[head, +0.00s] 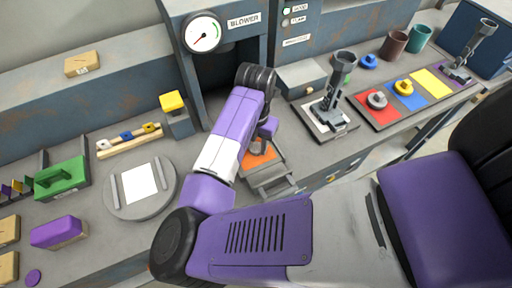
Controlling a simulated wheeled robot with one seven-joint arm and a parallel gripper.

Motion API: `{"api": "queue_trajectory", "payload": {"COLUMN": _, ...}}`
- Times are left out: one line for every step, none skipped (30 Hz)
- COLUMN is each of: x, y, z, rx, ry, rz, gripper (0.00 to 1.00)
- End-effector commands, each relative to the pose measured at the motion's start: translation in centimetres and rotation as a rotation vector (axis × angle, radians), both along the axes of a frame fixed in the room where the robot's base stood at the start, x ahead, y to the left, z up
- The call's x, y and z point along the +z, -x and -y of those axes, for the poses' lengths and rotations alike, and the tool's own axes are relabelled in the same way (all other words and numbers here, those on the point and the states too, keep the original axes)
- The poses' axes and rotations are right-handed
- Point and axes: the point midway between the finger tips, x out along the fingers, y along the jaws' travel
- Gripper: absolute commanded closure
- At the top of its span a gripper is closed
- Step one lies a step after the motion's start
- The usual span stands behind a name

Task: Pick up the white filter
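A flat white square (140,183), which looks like the white filter, lies on a round grey plate (112,206) at the left of the bench. A narrow grey bar stands on each side of it. My gripper (262,143) is far to the right of it, in front of the blower opening and over or near an orange pad (258,159). My own arm covers most of the gripper, so its fingers and anything between them cannot be made out.
A green block (61,178) and a purple block (59,232) stand left of the plate. A wooden rack (130,140) with small knobs and a yellow-topped post (173,103) stand behind it. A pressure gauge (203,34) sits on the blower housing. Coloured pads (432,82) lie at the right.

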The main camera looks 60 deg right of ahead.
Motion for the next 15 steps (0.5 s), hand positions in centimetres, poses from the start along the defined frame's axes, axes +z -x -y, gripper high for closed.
{"api": "queue_trajectory", "payload": {"x": 0.0, "y": 0.0, "z": 0.0, "rx": 0.0, "ry": 0.0, "rz": 0.0, "gripper": 0.98}}
{"api": "queue_trajectory", "payload": {"x": 0.0, "y": 0.0, "z": 0.0, "rx": 0.0, "ry": 0.0, "rz": 0.0, "gripper": 1.0}}
{"api": "queue_trajectory", "payload": {"x": 0.0, "y": 0.0, "z": 0.0, "rx": 0.0, "ry": 0.0, "rz": 0.0, "gripper": 1.0}}
{"api": "queue_trajectory", "payload": {"x": 0.0, "y": 0.0, "z": 0.0, "rx": 0.0, "ry": 0.0, "rz": 0.0, "gripper": 1.0}}
{"api": "queue_trajectory", "payload": {"x": 0.0, "y": 0.0, "z": 0.0, "rx": 0.0, "ry": 0.0, "rz": 0.0, "gripper": 1.0}}
{"api": "queue_trajectory", "payload": {"x": 0.0, "y": 0.0, "z": 0.0, "rx": 0.0, "ry": 0.0, "rz": 0.0, "gripper": 1.0}}
{"api": "queue_trajectory", "payload": {"x": 0.0, "y": 0.0, "z": 0.0, "rx": 0.0, "ry": 0.0, "rz": 0.0, "gripper": 1.0}}
{"api": "queue_trajectory", "payload": {"x": 0.1, "y": 0.0, "z": 0.0, "rx": 0.0, "ry": 0.0, "rz": 0.0, "gripper": 1.0}}
{"api": "queue_trajectory", "payload": {"x": 0.1, "y": 0.0, "z": 0.0, "rx": 0.0, "ry": 0.0, "rz": 0.001, "gripper": 1.0}}
{"api": "queue_trajectory", "payload": {"x": 0.2, "y": 0.0, "z": 0.0, "rx": 0.0, "ry": 0.0, "rz": 0.001, "gripper": 1.0}}
{"api": "queue_trajectory", "payload": {"x": 0.3, "y": 0.0, "z": 0.0, "rx": -0.001, "ry": 0.0, "rz": 0.001, "gripper": 1.0}}
{"api": "queue_trajectory", "payload": {"x": 0.5, "y": -0.1, "z": 0.0, "rx": -0.001, "ry": 0.0, "rz": 0.002, "gripper": 1.0}}
{"api": "queue_trajectory", "payload": {"x": 0.7, "y": -0.1, "z": 0.0, "rx": -0.001, "ry": 0.0, "rz": 0.002, "gripper": 1.0}}
{"api": "queue_trajectory", "payload": {"x": 0.9, "y": -0.1, "z": 0.0, "rx": -0.002, "ry": 0.0, "rz": 0.002, "gripper": 1.0}}
{"api": "queue_trajectory", "payload": {"x": 1.3, "y": -0.1, "z": 0.0, "rx": -0.002, "ry": 0.0, "rz": 0.001, "gripper": 1.0}}
